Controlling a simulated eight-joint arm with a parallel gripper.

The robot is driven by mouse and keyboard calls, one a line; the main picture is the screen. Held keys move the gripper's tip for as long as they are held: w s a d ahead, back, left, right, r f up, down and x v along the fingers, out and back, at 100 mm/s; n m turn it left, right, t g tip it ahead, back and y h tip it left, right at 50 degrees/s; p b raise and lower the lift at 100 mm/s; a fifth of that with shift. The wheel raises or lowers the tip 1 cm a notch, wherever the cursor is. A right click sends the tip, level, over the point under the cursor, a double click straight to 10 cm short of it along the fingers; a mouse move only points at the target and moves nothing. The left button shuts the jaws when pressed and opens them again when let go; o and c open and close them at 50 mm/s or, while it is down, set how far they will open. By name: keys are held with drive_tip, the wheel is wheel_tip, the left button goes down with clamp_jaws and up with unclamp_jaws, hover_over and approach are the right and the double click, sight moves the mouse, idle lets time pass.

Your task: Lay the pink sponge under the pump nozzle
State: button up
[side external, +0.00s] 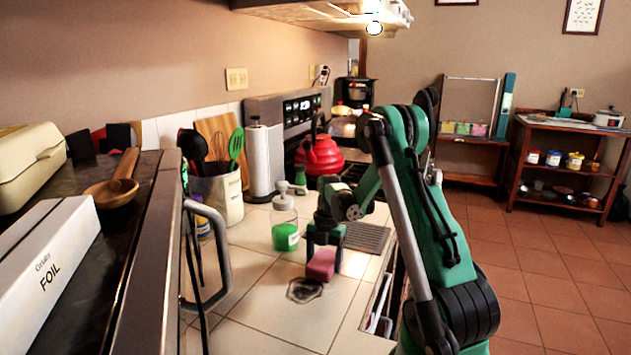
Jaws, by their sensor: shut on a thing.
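The pink sponge (321,264) is between the fingers of my gripper (324,246), which is shut on it. It hangs close over the tiled counter; I cannot tell whether its lower edge touches the tiles. The pump bottle (285,228), clear with green soap and a grey-white pump head, stands upright to the left of my gripper. Its pump nozzle (298,188) points to the right, towards my arm. The sponge is to the right of the bottle and nearer the camera, apart from it in the picture.
A utensil crock (217,195), paper towel roll (260,160) and red kettle (320,155) stand behind. A grey ribbed drain area (366,237) is to the right.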

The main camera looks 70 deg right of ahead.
sight(323, 259)
drive_tip(key=shift+f, duration=0.1)
drive_tip(key=o, duration=1.3)
wheel_tip(323, 259, up, 12)
drive_tip(key=d, duration=0.1)
drive_tip(key=shift+d, duration=0.25)
drive_tip(key=f, duration=0.4)
drive_tip(key=a+f, duration=0.1)
drive_tip(key=f, duration=0.7)
drive_tip(key=shift+a+f, duration=0.15)
drive_tip(key=shift+a, duration=0.1)
wheel_tip(323, 259, up, 3)
drive_tip(key=shift+f, duration=0.2)
drive_tip(key=shift+r, duration=0.75)
